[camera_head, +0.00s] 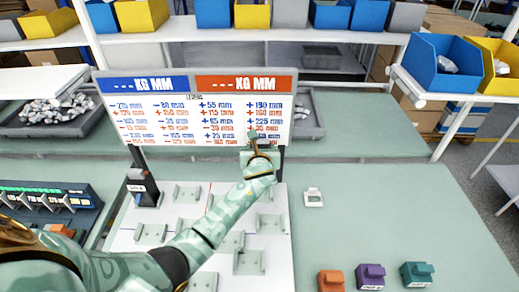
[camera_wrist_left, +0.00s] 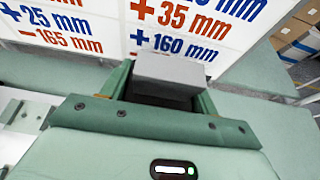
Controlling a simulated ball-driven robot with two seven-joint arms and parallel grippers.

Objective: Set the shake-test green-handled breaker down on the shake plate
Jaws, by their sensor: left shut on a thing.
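My left gripper (camera_head: 258,146) is above the far right part of a white plate, in front of the sign. In the left wrist view, the left gripper (camera_wrist_left: 160,95) is shut on a grey block (camera_wrist_left: 170,72). Most of the block is hidden by the gripper, and I cannot tell the colour of any handle on it. The white plate (camera_head: 120,240) carries several grey mounts (camera_head: 249,262); I cannot tell for certain that it is the shake plate. A teal-green block (camera_head: 417,274) stands on the bench at front right, away from the gripper. My right gripper is out of view.
An orange block (camera_head: 331,281) and a purple block (camera_head: 370,276) stand beside the teal one. A small white piece (camera_head: 313,197) lies right of the plate. The sign (camera_head: 197,108) stands close behind the gripper. A dark device (camera_head: 45,205) is at left. The right bench is mostly clear.

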